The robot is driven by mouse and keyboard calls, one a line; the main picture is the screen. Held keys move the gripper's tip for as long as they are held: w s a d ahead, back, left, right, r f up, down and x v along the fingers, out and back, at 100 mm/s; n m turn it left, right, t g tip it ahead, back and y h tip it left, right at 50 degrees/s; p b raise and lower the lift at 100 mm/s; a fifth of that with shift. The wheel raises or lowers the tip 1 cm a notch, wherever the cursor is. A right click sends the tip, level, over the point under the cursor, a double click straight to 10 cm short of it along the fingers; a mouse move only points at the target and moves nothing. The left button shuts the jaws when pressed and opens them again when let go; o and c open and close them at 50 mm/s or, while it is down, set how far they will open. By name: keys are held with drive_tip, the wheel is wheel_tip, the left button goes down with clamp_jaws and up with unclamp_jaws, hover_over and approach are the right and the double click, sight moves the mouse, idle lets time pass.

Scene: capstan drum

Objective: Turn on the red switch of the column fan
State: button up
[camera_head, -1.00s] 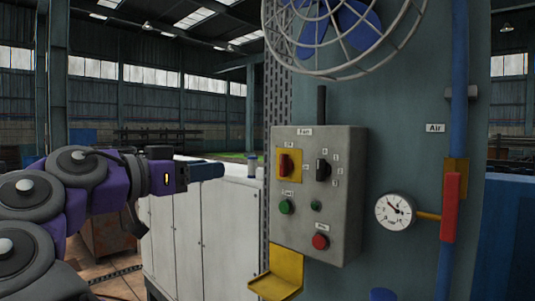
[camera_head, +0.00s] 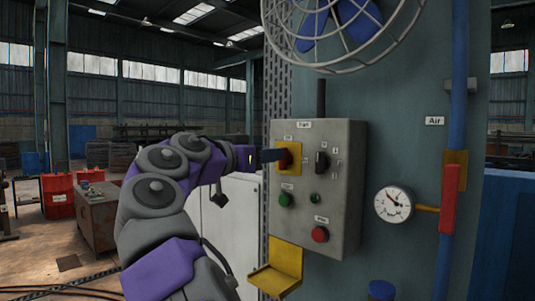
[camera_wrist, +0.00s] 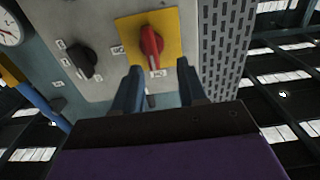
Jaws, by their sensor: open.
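The red switch (camera_head: 285,158) is a rotary handle on a yellow plate, at the upper left of the grey fan control box (camera_head: 345,200). The wrist view shows the red switch (camera_wrist: 151,42) on its yellow plate (camera_wrist: 170,24), just beyond my fingertips. My gripper (camera_head: 272,155) is at the switch in the head view, its tip overlapping the plate's left side. In the wrist view my gripper (camera_wrist: 160,72) has its two blue fingers apart, one on each side below the switch handle. Nothing is held. I cannot tell whether a finger touches the switch.
A black rotary knob (camera_head: 322,164) sits right of the switch. Green (camera_head: 286,200) and red (camera_head: 320,234) buttons are lower on the box. The caged fan (camera_head: 345,25) is above. A gauge (camera_head: 394,205) and red-handled valve (camera_head: 450,200) are at right. A yellow bracket (camera_head: 278,270) projects below.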

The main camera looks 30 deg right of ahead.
drive_tip(key=d, duration=0.4)
drive_tip(key=shift+w+d, duration=0.15)
drive_tip(key=shift+d, duration=0.25)
drive_tip(key=shift+w+a+f, duration=0.1)
drive_tip(key=shift+w+a, duration=0.15)
drive_tip(key=shift+a, duration=0.5)
drive_tip(key=shift+c, duration=0.7)
drive_tip(key=shift+s+a, duration=0.15)
drive_tip(key=shift+c, duration=0.8)
drive_tip(key=shift+s+d, duration=0.1)
drive_tip(key=shift+d, duration=0.1)
clamp_jaws()
